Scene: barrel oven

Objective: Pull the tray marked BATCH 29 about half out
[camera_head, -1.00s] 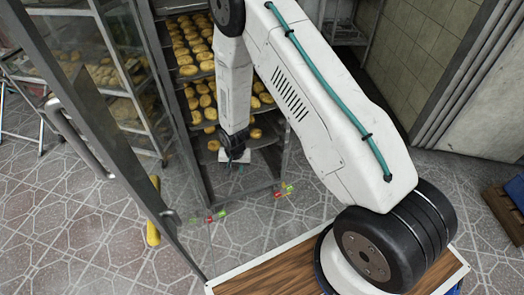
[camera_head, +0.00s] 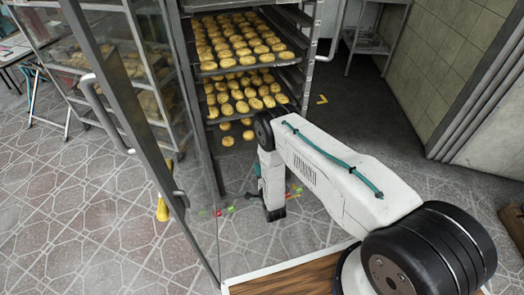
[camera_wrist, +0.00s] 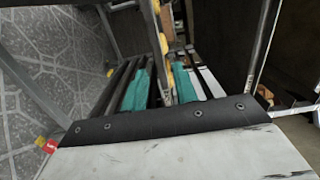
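Several trays of golden buns are stacked in the open rack; the upper tray (camera_head: 292,60) and a middle tray (camera_head: 213,118) show in the head view. A lower tray (camera_head: 228,150) is partly hidden by my arm. I can read no BATCH 29 mark. My gripper (camera_head: 258,178) is low at the rack's front. In the wrist view its teal-padded fingers (camera_wrist: 172,84) are apart. A thin tray edge (camera_wrist: 181,70), with buns beside it, appears in line with the gap. I cannot tell whether it is between the fingers or beyond them.
A glass door (camera_head: 150,160) with a metal handle (camera_head: 107,115) stands open left of the rack. A yellow object (camera_head: 162,207) lies on the floor beyond the glass. Another bun rack (camera_head: 140,80) stands at the left.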

